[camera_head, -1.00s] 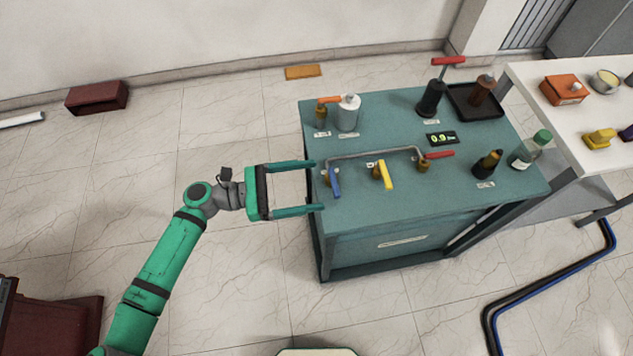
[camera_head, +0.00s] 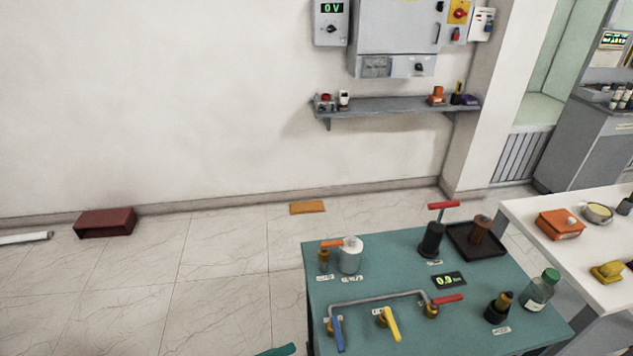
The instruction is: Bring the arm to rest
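Only a small green tip of my gripper (camera_head: 277,350) shows at the bottom edge of the head view, left of the teal workbench (camera_head: 390,249). The rest of my arm is out of view below. The tip is apart from the blue lever (camera_head: 338,334) on the bench's pipe. I cannot see both fingers, so its opening is hidden.
The bench carries a pipe with a yellow lever (camera_head: 391,324) and red lever (camera_head: 449,299), a display (camera_head: 449,281), a black hand pump (camera_head: 432,238) and a bottle (camera_head: 540,290). A white table (camera_head: 515,211) stands right. Floor at left is mostly clear, with a dark red box (camera_head: 105,222).

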